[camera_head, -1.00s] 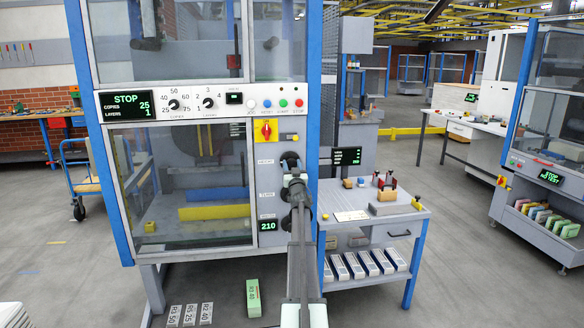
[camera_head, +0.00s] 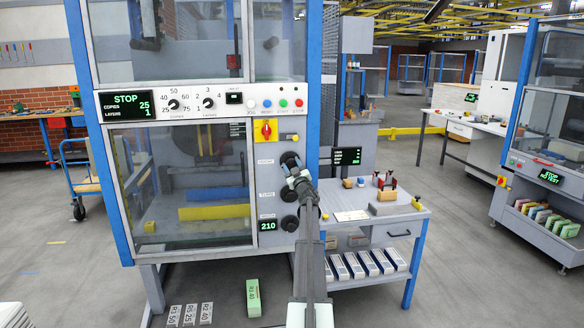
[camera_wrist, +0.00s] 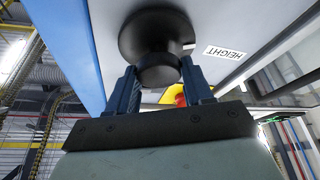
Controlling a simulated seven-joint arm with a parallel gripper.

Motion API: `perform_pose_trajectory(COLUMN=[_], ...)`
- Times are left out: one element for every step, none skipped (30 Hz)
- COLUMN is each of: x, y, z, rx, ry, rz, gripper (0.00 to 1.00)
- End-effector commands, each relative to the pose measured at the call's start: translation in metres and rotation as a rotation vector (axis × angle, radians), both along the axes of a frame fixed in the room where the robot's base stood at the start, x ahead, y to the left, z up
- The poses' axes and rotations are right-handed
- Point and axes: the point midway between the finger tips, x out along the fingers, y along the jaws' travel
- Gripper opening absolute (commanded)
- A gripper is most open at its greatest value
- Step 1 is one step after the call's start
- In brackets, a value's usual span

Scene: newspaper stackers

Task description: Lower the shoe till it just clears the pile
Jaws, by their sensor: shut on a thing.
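My gripper (camera_head: 293,170) is at the top black knob (camera_head: 289,159) on the machine's right-hand panel. In the wrist view my gripper (camera_wrist: 160,72) has its two blue fingers on either side of the black knob (camera_wrist: 157,28), shut on its narrower front part. A label reading HEIGHT (camera_wrist: 226,53) lies beside it. A green readout (camera_head: 268,226) shows 210. Behind the lower window are a grey mechanism, a blue bar (camera_head: 217,193) and a yellow bar (camera_head: 214,212). I cannot tell which part is the shoe, and no pile is clearly visible.
Two more black knobs (camera_head: 289,222) sit below the held one. A red-and-yellow switch (camera_head: 266,130) is above left. A grey side table (camera_head: 385,228) with small items stands close on the right. The STOP display (camera_head: 130,104) reads 25 copies, 1 layer.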

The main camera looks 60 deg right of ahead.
Motion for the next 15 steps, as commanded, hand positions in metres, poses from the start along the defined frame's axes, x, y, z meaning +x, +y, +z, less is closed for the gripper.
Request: perform_pose_trajectory(x=[-0.0002, 0.0, 0.0, 0.0001, 0.0001, 0.0002, 0.0002, 0.0002, 0.0002, 0.0003, 0.0003, 0.0003, 0.0003, 0.0003, 0.0004], y=[-0.0001, -0.0001, 0.0, 0.0001, 0.0001, 0.0002, 0.0002, 0.0002, 0.0002, 0.0003, 0.0003, 0.0003, 0.0003, 0.0003, 0.0005], z=[0.0008, 0.0008, 0.0007, 0.0008, 0.0008, 0.0008, 0.0007, 0.0007, 0.0007, 0.0007, 0.0007, 0.0007, 0.0007, 0.0007, 0.0008], rx=[-0.015, -0.023, -0.032, -0.037, -0.043, -0.048, -0.052, -0.055, -0.057, -0.059, -0.059, -0.06, -0.06, -0.06, -0.06], ry=[0.012, 0.02, 0.03, 0.035, 0.04, 0.046, 0.05, 0.052, 0.055, 0.057, 0.057, 0.058, 0.058, 0.058, 0.058], rz=[0.0, 0.001, 0.001, 0.001, 0.001, 0.001, 0.001, 0.001, 0.002, 0.002, 0.001, 0.002, 0.002, 0.002, 0.002], gripper=[0.2, 0.2, 0.2, 0.2, 0.2, 0.2, 0.2, 0.2, 0.2, 0.2, 0.2, 0.2, 0.2, 0.2, 0.2])
